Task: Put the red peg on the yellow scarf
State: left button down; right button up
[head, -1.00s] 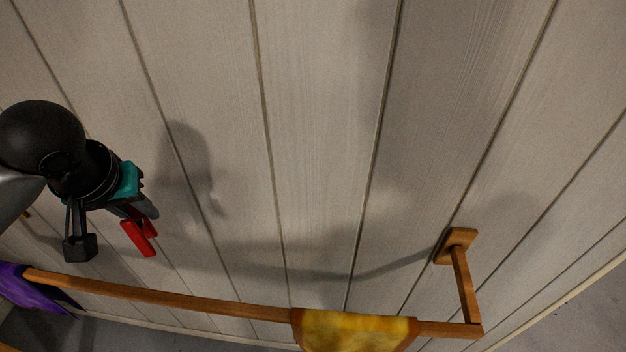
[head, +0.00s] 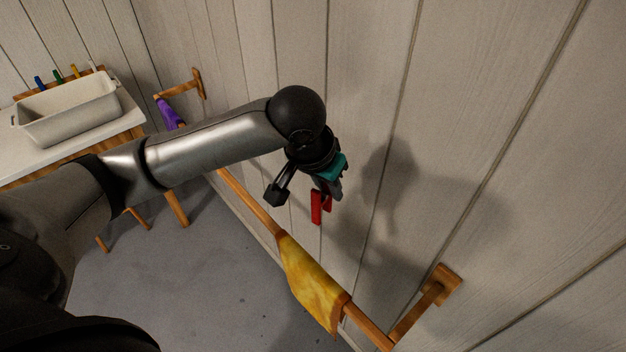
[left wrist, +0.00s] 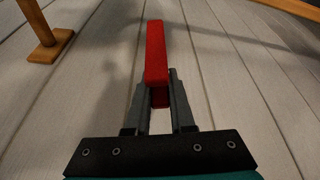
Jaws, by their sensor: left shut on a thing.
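My left gripper (head: 325,190) is shut on the red peg (head: 316,207), which hangs downward from the fingertips in the head view. In the left wrist view the red peg (left wrist: 156,55) sticks out between the grey fingers of the gripper (left wrist: 158,90). The yellow scarf (head: 312,284) hangs over the wooden rail, below the peg in the head picture. The peg and scarf are apart. My right gripper is in neither view.
The wooden rail (head: 250,201) runs along the plank wall, with a bracket (head: 440,284) at its near end. A purple scarf (head: 169,113) hangs near its far end. A white basin (head: 68,113) and several coloured pegs stand on a table at the left.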

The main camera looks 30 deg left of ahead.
pick_arm(q)
jog(key=s+a+m+p, duration=0.3)
jog(key=s+p, duration=0.1)
jog(key=p, duration=0.4)
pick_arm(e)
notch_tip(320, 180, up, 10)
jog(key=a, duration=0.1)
pick_arm(q)
notch_tip(320, 180, down, 12)
jog(key=b, duration=1.2)
jog(key=shift+a+h, duration=0.15)
jog(key=shift+h, duration=0.25)
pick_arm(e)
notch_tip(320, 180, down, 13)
pick_arm(q)
jog(key=shift+f, duration=0.2)
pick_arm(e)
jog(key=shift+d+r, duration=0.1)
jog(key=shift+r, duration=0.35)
pick_arm(q)
jog(key=c, duration=0.7)
grip_release()
jog(key=shift+s+r, duration=0.1)
jog(key=p+v, duration=0.4)
jog(key=v, duration=1.1)
jog(key=shift+p, duration=0.3)
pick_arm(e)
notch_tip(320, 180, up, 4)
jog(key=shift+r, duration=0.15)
